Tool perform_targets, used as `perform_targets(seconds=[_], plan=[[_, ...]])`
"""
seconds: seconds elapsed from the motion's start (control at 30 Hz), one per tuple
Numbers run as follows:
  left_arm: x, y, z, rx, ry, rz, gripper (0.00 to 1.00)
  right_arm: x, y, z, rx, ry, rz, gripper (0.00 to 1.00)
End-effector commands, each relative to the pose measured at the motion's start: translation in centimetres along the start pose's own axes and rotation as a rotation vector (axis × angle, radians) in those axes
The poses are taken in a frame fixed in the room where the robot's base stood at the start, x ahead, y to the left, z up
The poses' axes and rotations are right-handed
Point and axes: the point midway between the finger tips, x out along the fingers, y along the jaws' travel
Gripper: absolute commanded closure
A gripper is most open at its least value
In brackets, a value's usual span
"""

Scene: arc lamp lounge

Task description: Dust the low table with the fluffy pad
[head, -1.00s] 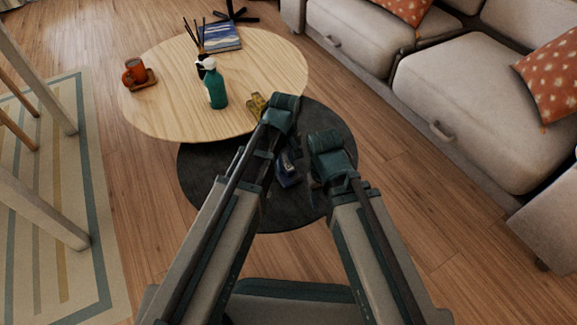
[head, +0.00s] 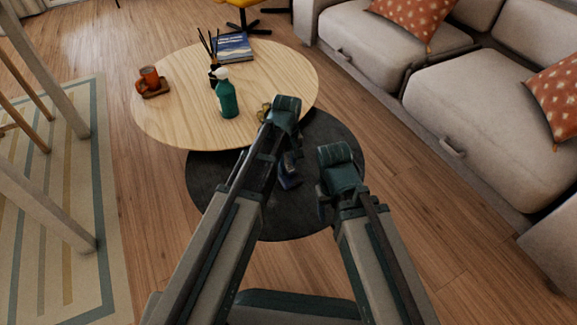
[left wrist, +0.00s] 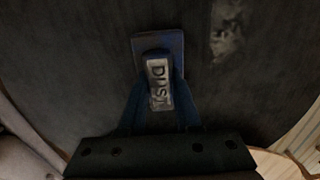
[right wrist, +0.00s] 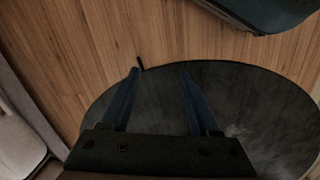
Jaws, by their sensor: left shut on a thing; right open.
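The low dark round table (head: 235,212) sits partly under a taller wooden round table. It also fills most of the left wrist view (left wrist: 60,60). The fluffy pad (head: 289,181) is blue, with a pale handle marked "DUST" (left wrist: 158,84) in the left wrist view. My left gripper (head: 288,158) is shut on the pad's handle over the dark top; whether the pad touches the top I cannot tell. A pale dusty patch (left wrist: 228,32) shows on the top beside the pad. My right gripper (right wrist: 160,76) is open and empty above the dark table's edge.
A beige sofa (head: 470,95) stands right, a striped rug (head: 65,230) left.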

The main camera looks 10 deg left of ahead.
Motion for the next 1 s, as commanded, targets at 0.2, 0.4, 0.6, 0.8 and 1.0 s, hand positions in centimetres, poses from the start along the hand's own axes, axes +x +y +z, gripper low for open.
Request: perform_targets(seconds=[0.2,0.4,0.6,0.8,1.0], plan=[[0.0,-0.1,-2.2,-0.004,0.006,-0.004,1.00,0.1,0.0,0.0,0.000,0.000,0.000,0.38],[-0.1,-0.1,-3.7,-0.004,0.006,-0.004,1.00,0.0,0.0,0.0,0.000,0.000,0.000,0.38],[-0.1,-0.1,-3.8,-0.002,0.005,-0.003,1.00,-0.1,0.0,0.0,0.000,0.000,0.000,0.38],[-0.3,-0.1,-3.8,-0.002,0.005,-0.002,1.00,-0.3,0.0,0.0,0.005,0.000,0.000,0.38],[-1.9,-0.1,-3.7,-0.001,0.003,-0.002,1.00,-1.9,0.2,0.1,0.003,0.000,0.000,0.38]])
